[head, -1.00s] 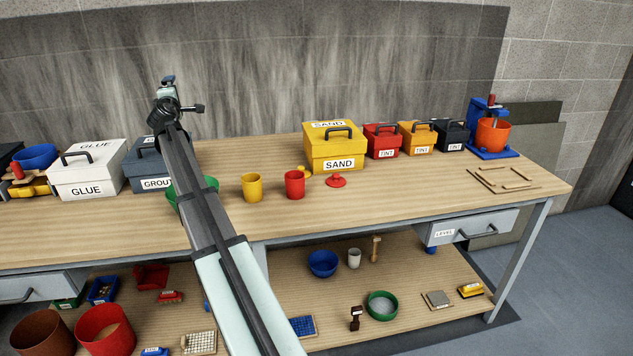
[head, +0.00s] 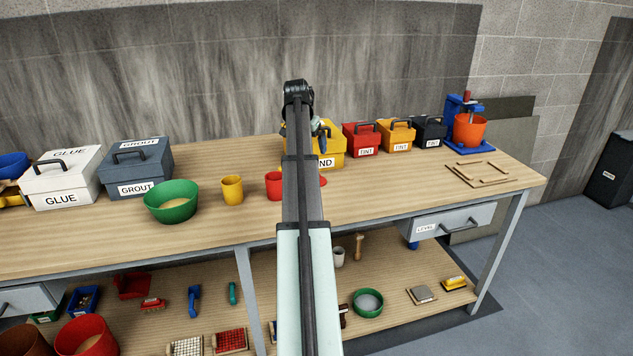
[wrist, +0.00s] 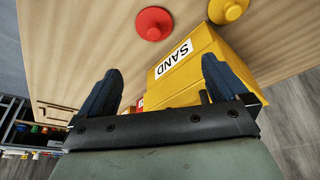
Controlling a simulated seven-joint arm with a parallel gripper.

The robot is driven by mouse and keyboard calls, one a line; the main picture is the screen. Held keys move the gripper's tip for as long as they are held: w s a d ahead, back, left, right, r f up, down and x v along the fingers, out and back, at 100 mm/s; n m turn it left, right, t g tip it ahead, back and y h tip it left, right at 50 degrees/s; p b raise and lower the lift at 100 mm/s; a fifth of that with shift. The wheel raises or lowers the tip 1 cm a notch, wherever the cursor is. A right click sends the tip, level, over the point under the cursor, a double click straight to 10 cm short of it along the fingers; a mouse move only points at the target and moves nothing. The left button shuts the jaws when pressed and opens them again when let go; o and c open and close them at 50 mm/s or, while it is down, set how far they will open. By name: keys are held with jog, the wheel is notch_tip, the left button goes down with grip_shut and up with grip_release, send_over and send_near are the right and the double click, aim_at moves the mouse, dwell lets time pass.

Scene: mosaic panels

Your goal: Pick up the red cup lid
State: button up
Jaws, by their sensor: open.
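The red cup lid (wrist: 153,23) lies on the wooden bench top, a round disc with a knob, near the top of the wrist view. In the head view only a sliver of its red edge (head: 323,181) shows beside my arm. A yellow lid (wrist: 229,9) lies to its right in the wrist view. My gripper (wrist: 161,66) is open and empty, with its dark fingers apart over the yellow SAND box (wrist: 188,65). The red lid is beyond the fingertips, not between them. The red cup (head: 274,186) stands partly behind my arm in the head view.
A yellow cup (head: 232,190) and a green bowl (head: 171,203) stand left of the red cup. A red TINT box (head: 360,140) and other boxes stand to the right. The bench top in front of the cups is clear.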

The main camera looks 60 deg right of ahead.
jog(key=shift+m+y, duration=0.3)
jog(key=shift+m, duration=0.1)
jog(key=x, duration=0.3)
jog(key=s+x, duration=0.1)
jog(key=x, duration=0.4)
jog(key=shift+s+f, duration=0.25)
jog(key=shift+f, duration=0.15)
jog(key=shift+w+x, duration=0.2)
jog(key=shift+x, duration=1.1)
jog(key=shift+w+x, duration=0.15)
jog(key=shift+x, duration=1.2)
jog(key=shift+a, duration=0.15)
jog(key=c, duration=1)
jog(key=shift+r, duration=0.15)
